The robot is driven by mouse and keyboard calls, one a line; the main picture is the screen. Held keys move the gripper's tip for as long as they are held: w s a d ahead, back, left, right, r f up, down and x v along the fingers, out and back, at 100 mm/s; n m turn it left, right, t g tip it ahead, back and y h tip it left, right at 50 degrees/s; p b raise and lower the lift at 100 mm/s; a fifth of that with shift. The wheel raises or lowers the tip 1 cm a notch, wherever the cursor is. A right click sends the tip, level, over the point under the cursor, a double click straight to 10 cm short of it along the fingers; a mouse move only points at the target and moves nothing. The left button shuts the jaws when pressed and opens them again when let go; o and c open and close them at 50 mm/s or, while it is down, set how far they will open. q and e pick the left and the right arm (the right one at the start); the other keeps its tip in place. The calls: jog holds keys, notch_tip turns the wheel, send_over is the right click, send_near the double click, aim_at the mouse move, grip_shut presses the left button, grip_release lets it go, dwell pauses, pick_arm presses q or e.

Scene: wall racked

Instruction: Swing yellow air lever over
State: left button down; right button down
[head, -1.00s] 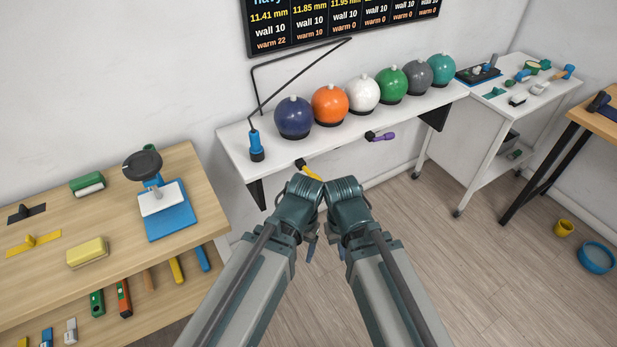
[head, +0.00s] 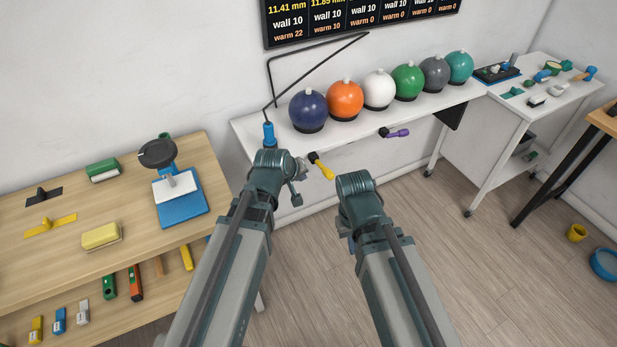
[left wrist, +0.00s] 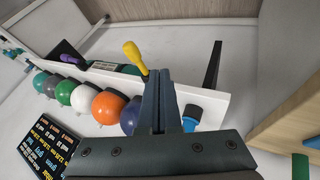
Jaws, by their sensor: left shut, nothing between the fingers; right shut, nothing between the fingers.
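The yellow air lever (head: 322,168) sticks out from the front edge of the white wall shelf, below the navy and orange balls. It points down to the right in the head view, and its black mount is at the shelf edge. In the left wrist view the yellow lever (left wrist: 135,58) stands just left of my fingertips. My left gripper (head: 297,192) is shut and empty, just left of and below the lever; I see no clear contact. Its closed fingers fill the middle of the left wrist view (left wrist: 160,74). My right gripper (head: 350,243) is mostly hidden behind its own arm, lower right of the lever.
The white shelf (head: 330,145) carries several coloured balls and a blue-based bent rod (head: 269,135). A purple lever (head: 398,133) juts from its edge to the right. A wooden bench (head: 60,260) stands at left, a white cart (head: 505,120) at right. Open floor lies between.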

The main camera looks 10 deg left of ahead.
aim_at(324, 170)
pick_arm(q)
jog(key=w+d+f+b, duration=0.5)
jog(key=w+f+b, duration=0.1)
jog(key=w+f, duration=0.1)
jog(key=shift+w, duration=0.15)
dwell(0.6)
